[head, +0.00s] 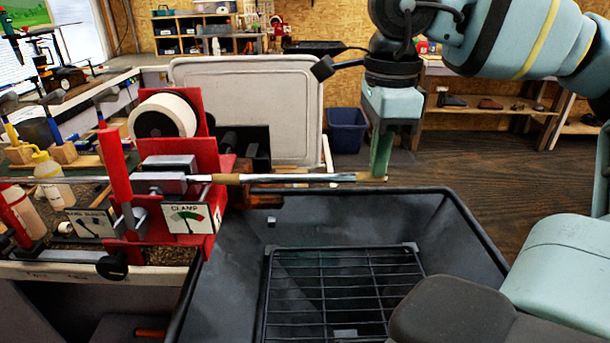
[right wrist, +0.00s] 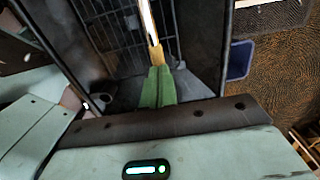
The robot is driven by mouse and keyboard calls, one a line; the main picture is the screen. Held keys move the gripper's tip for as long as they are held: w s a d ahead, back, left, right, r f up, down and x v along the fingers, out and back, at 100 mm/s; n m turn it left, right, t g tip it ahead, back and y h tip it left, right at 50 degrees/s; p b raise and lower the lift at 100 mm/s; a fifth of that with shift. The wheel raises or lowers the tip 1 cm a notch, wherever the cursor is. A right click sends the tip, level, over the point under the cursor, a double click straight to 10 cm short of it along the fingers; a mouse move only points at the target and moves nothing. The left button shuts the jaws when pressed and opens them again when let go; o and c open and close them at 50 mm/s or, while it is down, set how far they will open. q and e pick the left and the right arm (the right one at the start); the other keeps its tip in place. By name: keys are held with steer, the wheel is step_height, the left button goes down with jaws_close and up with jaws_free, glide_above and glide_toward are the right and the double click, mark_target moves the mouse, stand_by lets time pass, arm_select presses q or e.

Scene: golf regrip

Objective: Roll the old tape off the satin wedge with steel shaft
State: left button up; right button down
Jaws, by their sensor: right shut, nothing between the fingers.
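The steel shaft (head: 300,178) lies level, held in the red clamp (head: 190,160) at the left, and its free end reaches out over the dark bin. Tan tape (head: 370,176) covers the free end, and another tan band (head: 226,179) sits close to the clamp. Bare bright shaft shows between them. My right gripper (head: 380,160) points down at the free end, its green fingers closed together. In the right wrist view, the fingers (right wrist: 158,85) meet the tan tape (right wrist: 155,54) at the shaft's end; I cannot tell whether they touch. My left gripper is not in view.
The dark bin (head: 470,215) with a wire rack (head: 340,290) stands below the shaft. A tape roll (head: 163,116) sits on the red clamp stand. Bottles (head: 52,178) and clubs crowd the left bench. A blue bin (head: 347,131) stands behind on open floor.

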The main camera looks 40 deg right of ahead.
mark_target(316, 174)
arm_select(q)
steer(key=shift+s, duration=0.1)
arm_select(e)
steer(key=shift+f, duration=0.1)
